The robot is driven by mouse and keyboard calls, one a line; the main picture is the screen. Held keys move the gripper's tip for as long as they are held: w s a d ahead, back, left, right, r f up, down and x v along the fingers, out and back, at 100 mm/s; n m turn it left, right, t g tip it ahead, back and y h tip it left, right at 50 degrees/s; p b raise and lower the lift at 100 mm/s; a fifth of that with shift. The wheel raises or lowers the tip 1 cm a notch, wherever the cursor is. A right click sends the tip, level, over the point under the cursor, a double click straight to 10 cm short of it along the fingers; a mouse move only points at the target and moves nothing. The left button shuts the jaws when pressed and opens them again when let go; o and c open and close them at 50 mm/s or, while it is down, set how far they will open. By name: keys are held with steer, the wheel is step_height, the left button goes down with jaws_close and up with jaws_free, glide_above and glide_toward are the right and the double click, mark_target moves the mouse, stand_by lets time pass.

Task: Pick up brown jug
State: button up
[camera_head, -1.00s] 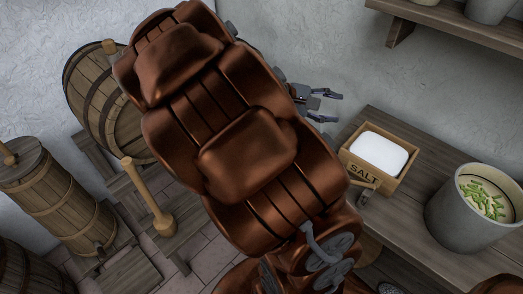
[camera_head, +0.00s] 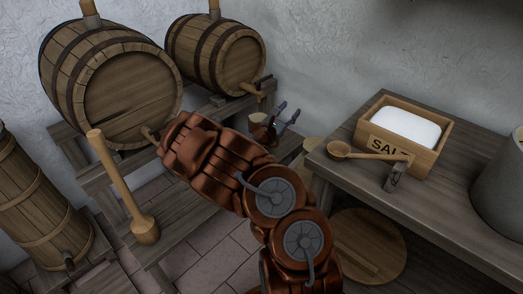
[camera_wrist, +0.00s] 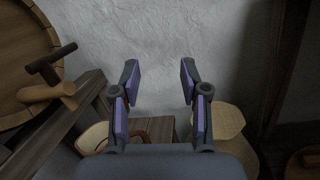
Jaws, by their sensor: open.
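A brown vessel with a pale rim (camera_wrist: 92,138), apparently the brown jug, shows at the lower left in the wrist view. Its lower part is hidden behind my gripper's body and the picture edge. In the head view a small brown shape with a pale top (camera_head: 257,119) sits just left of my gripper, mostly hidden by my arm. My gripper (camera_head: 287,112) is open and empty, beyond the arm near the wall. In the wrist view its two fingers (camera_wrist: 160,84) are spread apart with wall between them, and the vessel lies left of and below them.
Two barrels (camera_head: 128,98) (camera_head: 232,62) lie on a wooden rack at the left and back. A wooden mallet (camera_head: 122,190) leans in front.

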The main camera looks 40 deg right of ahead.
steer(key=w+a+f+n+t+y+b, duration=0.1)
steer(key=w+f+n+t+y+b, duration=0.15)
steer(key=f, duration=0.65)
steer(key=w+a+f+n+t+y+b, duration=0.1)
steer(key=w+f+n+t+b, duration=0.2)
steer(key=f, duration=0.6)
steer(key=w+d+g+b, duration=0.1)
steer(key=w+d+b, duration=0.1)
steer(key=w+d, duration=0.2)
steer(key=d, duration=0.3)
steer(key=shift+r+b, duration=0.15)
steer(key=shift+b, duration=0.15)
jaws_close()
